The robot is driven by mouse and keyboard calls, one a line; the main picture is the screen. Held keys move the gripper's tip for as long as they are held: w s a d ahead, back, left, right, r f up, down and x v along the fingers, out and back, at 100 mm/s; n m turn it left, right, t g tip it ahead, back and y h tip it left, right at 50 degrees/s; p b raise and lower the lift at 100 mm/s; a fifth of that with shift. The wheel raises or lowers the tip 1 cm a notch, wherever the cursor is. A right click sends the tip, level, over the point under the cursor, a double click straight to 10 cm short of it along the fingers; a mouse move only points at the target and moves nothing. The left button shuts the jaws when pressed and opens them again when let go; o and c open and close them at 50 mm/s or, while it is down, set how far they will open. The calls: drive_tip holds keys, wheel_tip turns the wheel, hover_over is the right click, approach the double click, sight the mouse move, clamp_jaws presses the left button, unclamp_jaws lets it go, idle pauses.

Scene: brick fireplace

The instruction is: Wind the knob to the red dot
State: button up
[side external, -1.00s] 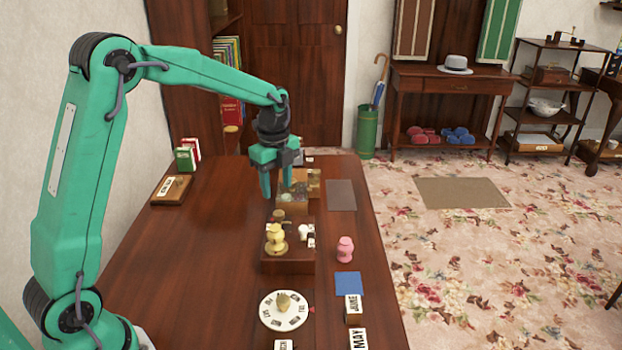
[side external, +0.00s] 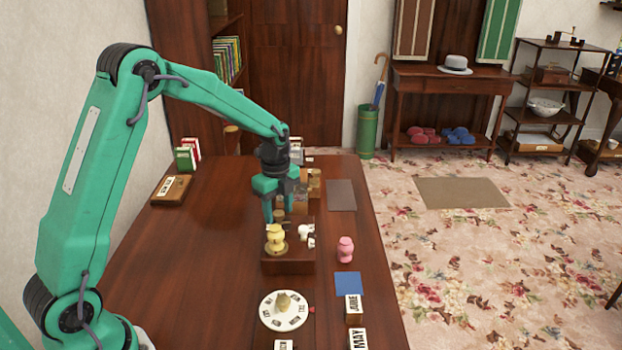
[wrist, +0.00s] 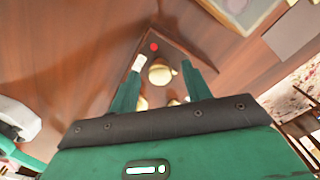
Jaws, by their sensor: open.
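My gripper (side external: 283,214) is open, pointing down over the back of a low dark wooden box (side external: 288,267). In the wrist view a round brass knob (wrist: 160,73) shows between my open fingers (wrist: 162,66); I cannot tell whether they touch it. A red dot (wrist: 154,46) lies on dark wood just above that knob in the picture. The box also carries a yellow knobbed piece (side external: 276,239) and small white pieces (side external: 304,232). Nearer the camera, a white dial (side external: 270,319) has a brass knob (side external: 284,301), with a tiny red mark (side external: 312,309) beside it.
A pink piece (side external: 345,250), a blue mat (side external: 349,284) and month blocks (side external: 354,309) stand right of the box. A dark mat (side external: 341,195) lies farther back. A wooden name block (side external: 170,189) sits at the back left. The table's left half is mostly clear.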

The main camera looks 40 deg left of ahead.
drive_tip(key=c, duration=1)
